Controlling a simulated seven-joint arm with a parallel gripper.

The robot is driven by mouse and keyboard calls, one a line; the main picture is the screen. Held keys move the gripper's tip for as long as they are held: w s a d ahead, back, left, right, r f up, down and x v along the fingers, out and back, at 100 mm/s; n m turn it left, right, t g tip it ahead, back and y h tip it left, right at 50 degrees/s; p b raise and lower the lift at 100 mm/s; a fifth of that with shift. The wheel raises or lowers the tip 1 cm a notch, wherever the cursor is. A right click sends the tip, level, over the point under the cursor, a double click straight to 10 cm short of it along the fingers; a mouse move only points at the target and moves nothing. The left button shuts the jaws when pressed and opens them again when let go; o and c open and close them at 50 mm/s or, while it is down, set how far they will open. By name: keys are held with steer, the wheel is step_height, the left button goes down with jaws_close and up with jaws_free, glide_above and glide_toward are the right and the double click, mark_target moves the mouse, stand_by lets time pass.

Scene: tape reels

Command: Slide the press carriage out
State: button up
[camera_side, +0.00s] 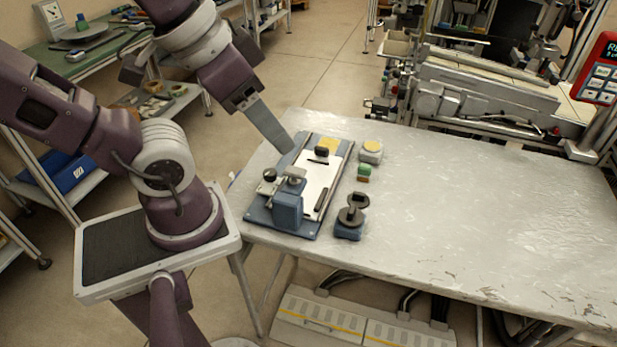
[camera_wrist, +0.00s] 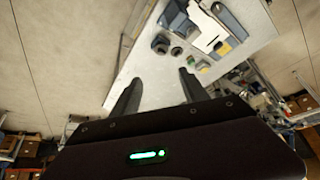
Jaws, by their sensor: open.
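A blue press base (camera_side: 258,212) lies on the left end of the table. On it is a flat white carriage plate (camera_side: 316,183) with a black knob (camera_side: 321,152) and a black bar on its right side. A blue press block (camera_side: 288,209) with a black ball-ended lever stands at the near end. The press also shows at the top of the wrist view (camera_wrist: 208,27). My gripper (camera_side: 283,148) is above the press's far left side in the side view. Its fingers are apart and empty in the wrist view (camera_wrist: 158,82). Contact with the press cannot be told.
Right of the press are a yellow-topped grey box (camera_side: 371,151), a small green block (camera_side: 364,172) and a black reel holder on a blue base (camera_side: 352,217). The table's middle and right (camera_side: 480,220) are clear. A machine (camera_side: 470,95) stands behind the table.

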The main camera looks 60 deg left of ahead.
steer(key=shift+w+a, duration=0.1)
steer(key=shift+w, duration=0.15)
steer(key=shift+c, duration=1.3)
steer(key=m+g, duration=0.6)
steer(key=m, duration=0.3)
glide_above(323, 147)
step_height(323, 147, down, 20)
steer(key=shift+f, duration=0.1)
step_height(323, 147, down, 7)
steer(key=shift+r, duration=0.15)
jaws_close()
